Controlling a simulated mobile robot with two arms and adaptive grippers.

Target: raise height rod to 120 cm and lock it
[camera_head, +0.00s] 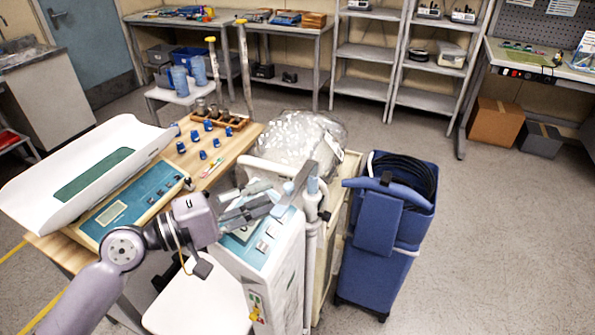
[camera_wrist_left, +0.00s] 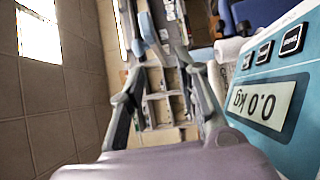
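The white scale column (camera_head: 283,283) stands at the lower middle of the head view with a teal panel on top. Its display (camera_wrist_left: 262,103) reads 0.0 kg in the left wrist view. A pale upright rod (camera_head: 312,228) with a light blue top stands at its right side. A grey slanted bar (camera_head: 296,184) is beside the rod top. My left gripper (camera_head: 268,197) is above the panel, pointing toward the bar and rod. Its fingers are apart, and I see nothing clamped between them in the left wrist view (camera_wrist_left: 166,85). I cannot read any height marks. My right gripper is out of view.
A wooden table (camera_head: 237,146) with a white baby scale (camera_head: 48,207) and small blue items is at left. A blue cart (camera_head: 375,259) with coiled black hose stands right of the column. A clear plastic bag (camera_head: 297,137) lies behind it. Floor at right is open.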

